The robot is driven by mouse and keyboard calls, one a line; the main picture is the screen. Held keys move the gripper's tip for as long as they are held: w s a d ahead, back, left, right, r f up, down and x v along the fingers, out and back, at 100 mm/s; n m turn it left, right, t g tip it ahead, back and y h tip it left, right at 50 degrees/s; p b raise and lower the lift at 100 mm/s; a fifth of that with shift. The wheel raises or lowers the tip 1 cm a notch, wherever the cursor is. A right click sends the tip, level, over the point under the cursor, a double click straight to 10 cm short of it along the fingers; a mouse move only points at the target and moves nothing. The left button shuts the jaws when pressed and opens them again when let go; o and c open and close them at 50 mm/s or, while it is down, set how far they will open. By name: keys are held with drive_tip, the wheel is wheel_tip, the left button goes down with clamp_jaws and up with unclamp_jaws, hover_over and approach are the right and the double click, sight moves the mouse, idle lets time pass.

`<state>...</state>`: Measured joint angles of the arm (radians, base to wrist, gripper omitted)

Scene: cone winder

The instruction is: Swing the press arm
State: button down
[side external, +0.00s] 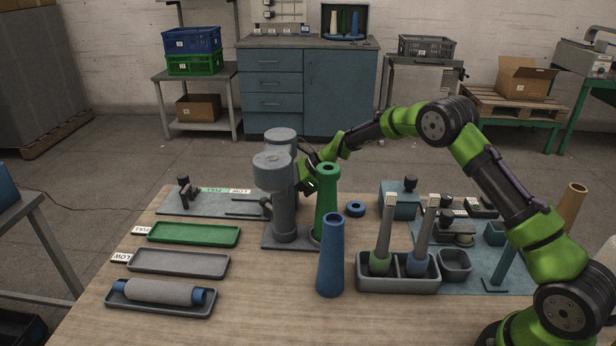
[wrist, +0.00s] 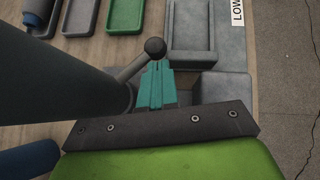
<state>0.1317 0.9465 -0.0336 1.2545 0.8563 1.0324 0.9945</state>
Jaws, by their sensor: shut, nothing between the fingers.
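The winder (side external: 285,215) is a grey upright machine with two thick cylinders, standing mid-table. A green cone (side external: 327,195) stands upright at its right. In the wrist view a short dark rod ending in a round ball knob (wrist: 155,47) sticks out beside a large dark cylinder (wrist: 55,85); it looks like the press arm's handle. My gripper (wrist: 157,85) has its teal fingers shut and empty, just below the knob in that picture and close beside the rod. Whether they touch it I cannot tell. In the side view my gripper (side external: 309,184) is partly hidden behind the green cone.
A blue cone (side external: 331,262) stands in front. A grey holder (side external: 398,285) with two brushes is to its right. Green (side external: 194,235) and grey (side external: 178,263) trays, and one holding a roll (side external: 160,292), lie at left. A grey fixture plate (side external: 215,203) lies behind them.

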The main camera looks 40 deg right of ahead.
sight(267, 201)
drive_tip(key=shift+w+a, duration=0.1)
idle(0.3)
drive_tip(key=shift+w+a+n+g+y, duration=0.2)
drive_tip(key=shift+a+n+g, duration=0.15)
drive_tip(key=shift+n, duration=0.2)
drive_tip(key=shift+w+a+n+g+y, duration=0.15)
drive_tip(key=shift+a+n+g+y, duration=0.1)
drive_tip(key=shift+n+g, duration=0.25)
drive_tip(key=shift+w+a+n+g+y, duration=0.15)
drive_tip(key=shift+a+n+g, duration=0.2)
drive_tip(key=shift+n+g, duration=0.25)
drive_tip(key=shift+s+a+n+g+y, duration=0.1)
drive_tip(key=shift+a+n+g, duration=0.25)
drive_tip(key=shift+n, duration=0.3)
